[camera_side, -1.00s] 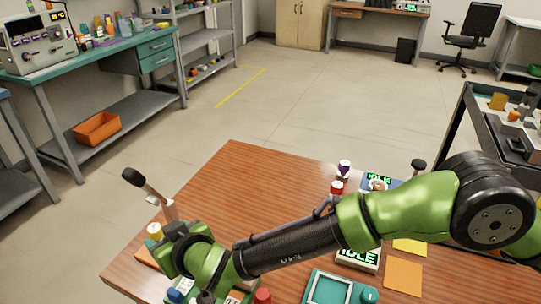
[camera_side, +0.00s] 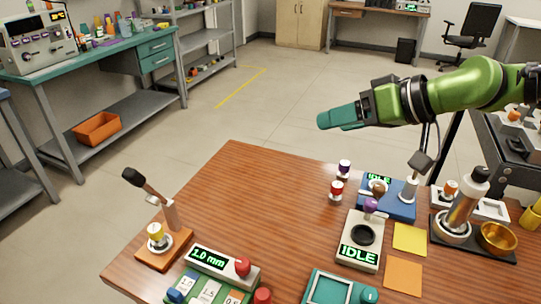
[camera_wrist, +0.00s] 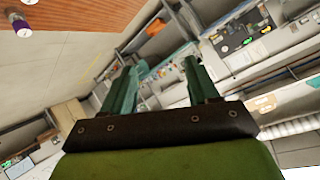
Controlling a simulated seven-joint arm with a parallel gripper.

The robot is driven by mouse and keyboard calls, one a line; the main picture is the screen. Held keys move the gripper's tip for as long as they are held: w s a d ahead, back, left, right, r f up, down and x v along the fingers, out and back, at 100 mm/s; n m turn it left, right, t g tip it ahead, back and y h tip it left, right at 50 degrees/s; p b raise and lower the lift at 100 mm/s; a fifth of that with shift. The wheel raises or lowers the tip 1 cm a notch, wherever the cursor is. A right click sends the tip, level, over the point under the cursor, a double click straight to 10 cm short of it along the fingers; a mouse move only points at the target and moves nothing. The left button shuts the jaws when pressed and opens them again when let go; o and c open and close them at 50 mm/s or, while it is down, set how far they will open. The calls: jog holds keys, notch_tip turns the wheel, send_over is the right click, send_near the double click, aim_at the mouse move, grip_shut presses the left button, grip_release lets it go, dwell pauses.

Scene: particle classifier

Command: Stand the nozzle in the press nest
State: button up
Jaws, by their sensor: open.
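A lever press with a tilted black-knobbed handle (camera_side: 150,192) stands on an orange base (camera_side: 150,259) at the table's left. A small yellow-and-white piece (camera_side: 156,231), which looks like the nozzle, stands about upright in the round seat on this base. Its exact seating is too small to tell. My gripper (camera_side: 322,119) is raised above the table's far edge, well away from the press and pointing left. Its teal fingers (camera_wrist: 162,84) are apart with nothing between them in the wrist view.
Purple-topped (camera_side: 344,168) and red-topped (camera_side: 336,188) white pieces stand at the back. Two IDLE devices, blue (camera_side: 399,211) and pale (camera_side: 345,249), stand right of centre. A green gauge block (camera_side: 212,292) is in front. The table's middle is clear.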

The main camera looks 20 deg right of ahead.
jog(key=s+d+f+m+g+h, duration=0.1)
jog(key=s+d+f+m+h, duration=0.1)
jog(key=s+d, duration=0.6)
jog(key=s+d+f+m+g+h, duration=0.1)
jog(key=s+d+f+m+h, duration=0.1)
jog(key=s+d, duration=0.6)
notch_tip(320, 180, down, 2)
jog(key=shift+d+f+m+g, duration=0.15)
jog(key=shift+d+m+g, duration=0.15)
jog(key=shift+d+m, duration=0.25)
